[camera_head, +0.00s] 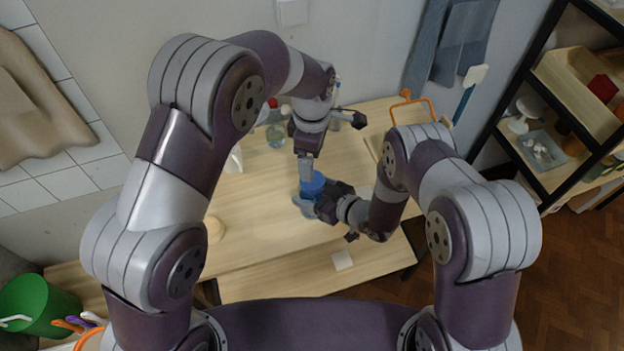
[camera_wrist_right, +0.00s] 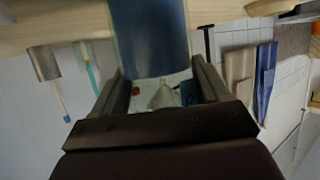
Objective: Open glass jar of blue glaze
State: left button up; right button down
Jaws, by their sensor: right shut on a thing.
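The glass jar of blue glaze (camera_head: 312,186) is near the middle of the wooden table, partly hidden by my grippers. Blue shows at its upper part. My right gripper (camera_head: 322,204) is shut on the jar from the right side. In the right wrist view, the jar's blue body (camera_wrist_right: 150,38) stands between the two fingers. My left gripper (camera_head: 306,178) points down from above, with its fingertips at the top of the jar. Its fingers overlap in this view, so I cannot tell whether they are open or shut on the lid.
A clear jar (camera_head: 276,137) stands at the back of the wooden table (camera_head: 260,195). A green bucket (camera_head: 40,304) is at lower left. A dark shelf (camera_head: 530,105) stands right.

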aim_at(312, 196)
pick_arm(q)
jog(key=m, duration=1.1)
jog(key=shift+m, duration=0.3)
jog(key=m, duration=0.3)
jog(key=shift+m, duration=0.4)
jog(key=m, duration=1.9)
jog(key=shift+m, duration=0.4)
jog(key=m, duration=0.5)
jog(key=shift+f+m, duration=0.1)
jog(key=shift+m, duration=1.1)
notch_tip(312, 196, down, 8)
jog(key=shift+r, duration=0.1)
jog(key=c, duration=1.1)
jog(key=n, duration=0.3)
jog(key=shift+n, duration=0.4)
jog(key=n, duration=0.6)
